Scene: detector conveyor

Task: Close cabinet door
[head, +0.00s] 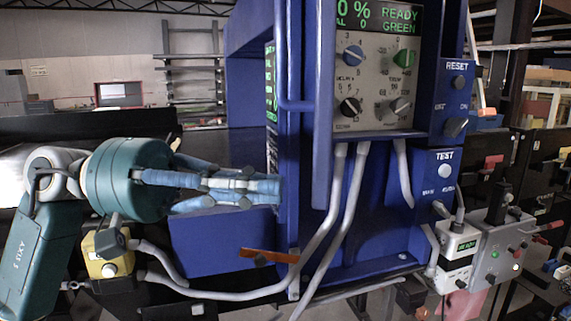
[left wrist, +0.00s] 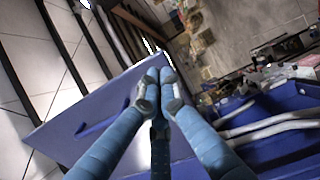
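The blue cabinet door (head: 322,110) stands open and shows nearly edge-on in the head view, left of the control panel. A bar handle (head: 296,106) sticks out on its left side. In the left wrist view, a broad blue panel (left wrist: 65,128) with a handle (left wrist: 98,122) lies beyond the fingers and looks like this door. My left gripper (head: 277,190) has its fingers together, pointing right, with the tips at or close to the door's left side below the handle. In the left wrist view its fingertips (left wrist: 160,78) meet with nothing between them. I cannot tell whether they touch the door. My right gripper is not in view.
The control panel (head: 376,85) has several knobs and a green display. Grey cables (head: 325,230) hang below it and run left to a yellow box (head: 109,254). An orange strip (head: 268,255) lies below the gripper. A grey switch box (head: 497,258) stands at the right.

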